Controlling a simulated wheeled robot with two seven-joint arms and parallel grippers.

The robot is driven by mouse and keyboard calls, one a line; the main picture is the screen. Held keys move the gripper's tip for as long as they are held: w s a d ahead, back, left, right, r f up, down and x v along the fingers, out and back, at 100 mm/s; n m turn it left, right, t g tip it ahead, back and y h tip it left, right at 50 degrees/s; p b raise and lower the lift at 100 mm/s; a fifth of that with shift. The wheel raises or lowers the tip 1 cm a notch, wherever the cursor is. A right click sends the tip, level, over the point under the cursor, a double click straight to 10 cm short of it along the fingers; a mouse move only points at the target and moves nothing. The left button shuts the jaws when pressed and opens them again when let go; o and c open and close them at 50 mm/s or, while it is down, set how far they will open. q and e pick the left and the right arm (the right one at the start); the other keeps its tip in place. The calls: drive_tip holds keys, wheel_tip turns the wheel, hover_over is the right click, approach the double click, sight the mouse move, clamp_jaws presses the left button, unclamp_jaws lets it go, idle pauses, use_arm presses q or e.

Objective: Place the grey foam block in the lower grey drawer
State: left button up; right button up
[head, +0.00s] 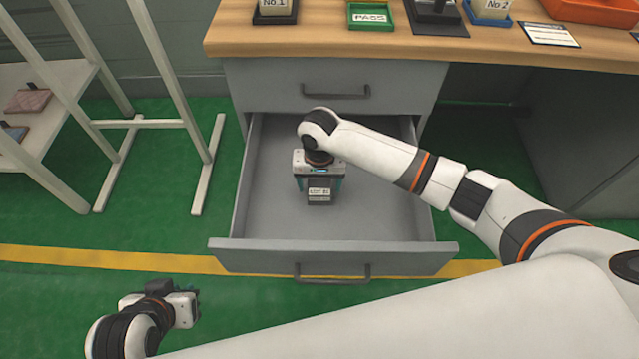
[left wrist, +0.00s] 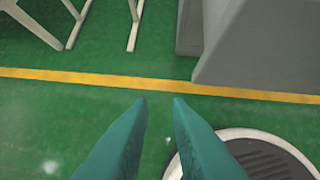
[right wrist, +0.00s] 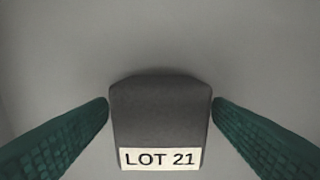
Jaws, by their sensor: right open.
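The lower grey drawer (head: 385,215) is pulled open under the workbench. The grey foam block (head: 319,196), labelled LOT 21 in the right wrist view (right wrist: 160,105), is inside it and appears to rest on the drawer floor. My right gripper (head: 319,184) points down into the drawer and is open, with one teal finger on each side of the block. Narrow gaps show between fingertips and block in the right wrist view. My left gripper (head: 160,300) is low at the front left, outside the drawer. Its fingers (left wrist: 159,100) are apart and empty over the green floor.
The upper drawer (head: 280,85) is shut. The wooden bench top (head: 330,38) holds a green PASS tray (head: 371,17), other small trays and a red-orange bin (head: 590,10). A white rack (head: 120,130) stands at left. Green floor lies clear before the drawer.

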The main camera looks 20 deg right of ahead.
sight(319, 184)
wheel_tip(319, 184, up, 6)
drive_tip(key=shift+f+p, duration=0.1)
drive_tip(key=shift+p, duration=0.9)
wheel_tip(319, 184, up, 4)
drive_tip(key=shift+p, duration=0.55)
use_arm(q)
drive_tip(key=s+g, duration=0.2)
drive_tip(key=s+a+f+g, duration=0.1)
drive_tip(key=s, duration=0.1)
drive_tip(key=shift+a+y, duration=0.1)
drive_tip(key=shift+y, duration=0.2)
use_arm(e)
drive_tip(key=shift+r, duration=0.45)
